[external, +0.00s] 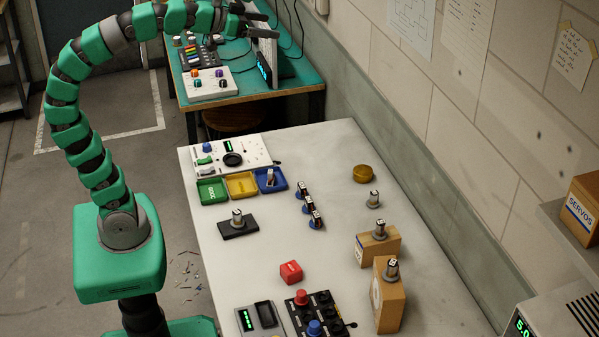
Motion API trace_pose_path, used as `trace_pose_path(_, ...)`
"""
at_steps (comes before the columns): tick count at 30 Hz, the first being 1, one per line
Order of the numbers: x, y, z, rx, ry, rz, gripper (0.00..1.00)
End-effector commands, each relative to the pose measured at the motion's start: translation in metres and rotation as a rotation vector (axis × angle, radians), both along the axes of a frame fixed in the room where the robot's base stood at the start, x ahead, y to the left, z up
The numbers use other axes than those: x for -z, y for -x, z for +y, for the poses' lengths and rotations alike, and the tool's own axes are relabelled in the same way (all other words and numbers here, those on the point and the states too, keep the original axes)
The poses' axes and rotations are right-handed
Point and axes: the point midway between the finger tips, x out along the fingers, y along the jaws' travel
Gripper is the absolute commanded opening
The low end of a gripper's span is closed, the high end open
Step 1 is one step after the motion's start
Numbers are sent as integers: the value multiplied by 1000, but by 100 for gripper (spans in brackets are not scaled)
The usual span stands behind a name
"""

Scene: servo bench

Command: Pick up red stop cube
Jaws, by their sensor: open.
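The red stop cube (291,272) sits on the pale bench top (262,238), front of centre, with clear surface around it. My gripper (262,21) is at the end of the raised green arm, high at the top of the picture. Its dark fingers point right and are spread apart, with nothing seen between them. It is far above and behind the cube, in front of the back table in the picture. Nothing hides the cube.
A black knob panel (325,318) and a grey meter box (262,318) stand in front of the cube. Wooden blocks (391,300) with servos on top stand to its right. Green, yellow and blue trays (241,184) lie further back. The bench middle is mostly clear.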

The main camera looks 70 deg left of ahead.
Motion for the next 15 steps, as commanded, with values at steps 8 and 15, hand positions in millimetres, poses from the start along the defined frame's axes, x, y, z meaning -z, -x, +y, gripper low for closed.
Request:
trace_pose_path(8, -18, 17, 11, -16, -20, -58, 86)
trace_pose_path(15, -18, 17, 11, -15, -19, -57, 71)
